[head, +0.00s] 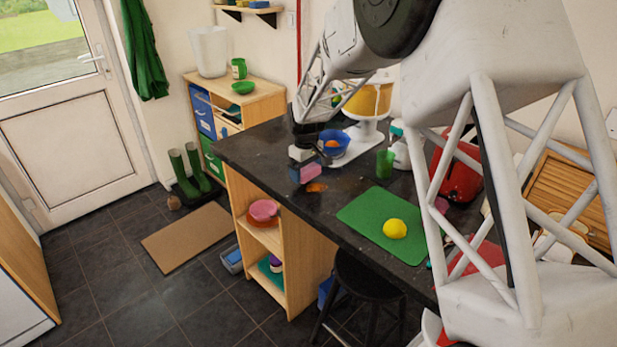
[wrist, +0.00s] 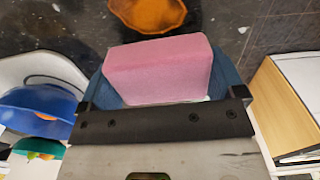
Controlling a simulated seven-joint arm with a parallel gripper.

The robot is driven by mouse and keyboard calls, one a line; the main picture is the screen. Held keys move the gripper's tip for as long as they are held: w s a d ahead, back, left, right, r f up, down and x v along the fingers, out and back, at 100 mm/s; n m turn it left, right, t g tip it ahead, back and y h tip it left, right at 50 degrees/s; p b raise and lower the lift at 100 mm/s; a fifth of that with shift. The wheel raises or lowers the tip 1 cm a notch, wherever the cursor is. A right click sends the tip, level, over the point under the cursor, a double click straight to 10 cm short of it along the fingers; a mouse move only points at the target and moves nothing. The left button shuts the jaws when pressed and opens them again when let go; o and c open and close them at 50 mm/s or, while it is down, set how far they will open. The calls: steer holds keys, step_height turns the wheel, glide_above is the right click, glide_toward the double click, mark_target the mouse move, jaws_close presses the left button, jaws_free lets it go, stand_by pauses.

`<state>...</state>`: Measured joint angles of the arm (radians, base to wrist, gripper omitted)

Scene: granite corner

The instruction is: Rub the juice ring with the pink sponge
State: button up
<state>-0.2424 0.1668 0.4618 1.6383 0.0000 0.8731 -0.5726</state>
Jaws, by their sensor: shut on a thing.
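The pink sponge (wrist: 157,68) is held between the blue fingers of my gripper (wrist: 165,85) in the wrist view. In the head view the sponge (head: 311,172) is just below my gripper (head: 300,172), close above the dark counter. The juice ring (head: 316,187) is an orange patch on the counter, just in front and to the right of the sponge. It also shows in the wrist view (wrist: 148,12), beyond the sponge and cut off by the top edge. Whether the sponge touches the counter I cannot tell.
A blue bowl (head: 333,143) with orange contents stands on a white scale right behind my gripper. A green cup (head: 384,164) and a green mat (head: 362,219) with a lemon (head: 395,229) lie to the right. The counter's left edge is close to my gripper.

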mark_target(306, 168)
steer(key=shift+r, duration=2.75)
steer(key=shift+s, duration=0.2)
steer(key=s+f, duration=0.1)
steer(key=s, duration=0.1)
steer(key=s+a+f, duration=0.1)
steer(key=s, duration=0.2)
steer(key=s+f, duration=0.1)
steer(key=s, duration=0.2)
steer(key=shift+a, duration=0.4)
steer(key=shift+w, duration=0.1)
steer(key=w+a, duration=0.1)
steer(key=w, duration=0.4)
steer(key=w+a+f, duration=0.1)
steer(key=w+a, duration=0.1)
steer(key=w, duration=0.3)
steer(key=w+a, duration=0.1)
steer(key=w, duration=0.4)
steer(key=shift+w+a+f, duration=0.1)
steer(key=shift+a+f, duration=0.05)
steer(key=shift+a, duration=0.1)
